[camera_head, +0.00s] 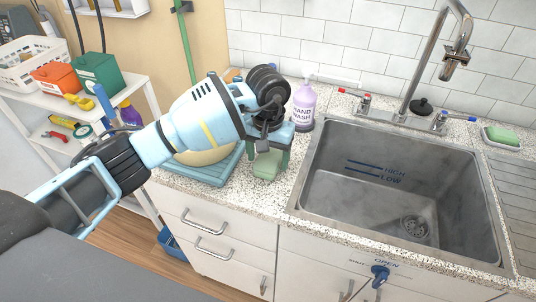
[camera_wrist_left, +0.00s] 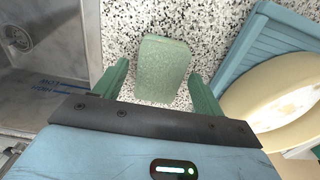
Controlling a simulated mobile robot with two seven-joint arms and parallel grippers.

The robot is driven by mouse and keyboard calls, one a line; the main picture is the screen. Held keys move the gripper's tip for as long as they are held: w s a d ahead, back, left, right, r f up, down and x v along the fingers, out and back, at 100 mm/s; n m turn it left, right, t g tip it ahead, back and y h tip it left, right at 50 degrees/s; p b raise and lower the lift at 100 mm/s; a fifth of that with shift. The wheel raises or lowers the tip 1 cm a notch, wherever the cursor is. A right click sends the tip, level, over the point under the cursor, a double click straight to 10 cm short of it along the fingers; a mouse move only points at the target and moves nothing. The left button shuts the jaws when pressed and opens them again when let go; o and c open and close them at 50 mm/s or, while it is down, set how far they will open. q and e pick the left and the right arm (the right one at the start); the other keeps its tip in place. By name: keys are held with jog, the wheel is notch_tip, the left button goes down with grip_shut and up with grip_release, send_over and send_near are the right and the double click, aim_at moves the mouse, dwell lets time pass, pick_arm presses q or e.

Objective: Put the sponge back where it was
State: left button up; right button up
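A green sponge (camera_head: 266,166) lies on the speckled counter left of the sink. It also shows in the left wrist view (camera_wrist_left: 162,70). My left gripper (camera_head: 268,148) is above it, pointing down. Its green fingers (camera_wrist_left: 158,68) are spread, one on each side of the sponge, with a gap on both sides. I cannot tell how far the fingertips are above the counter. A second green block (camera_head: 502,136) rests in a light dish (camera_head: 487,141) behind the sink's right end. My right gripper is not in view.
The steel sink (camera_head: 330,190) is right of the gripper, with a tall faucet (camera_head: 408,85) behind. A hand wash bottle (camera_head: 304,103) stands close behind the gripper. A blue rack (camera_head: 205,174) with a pale round dish (camera_head: 205,157) is on the left.

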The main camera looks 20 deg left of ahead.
aim_at(268, 159)
pick_arm(q)
notch_tip(268, 159, up, 12)
jog(key=shift+r, duration=0.2)
dwell(0.5)
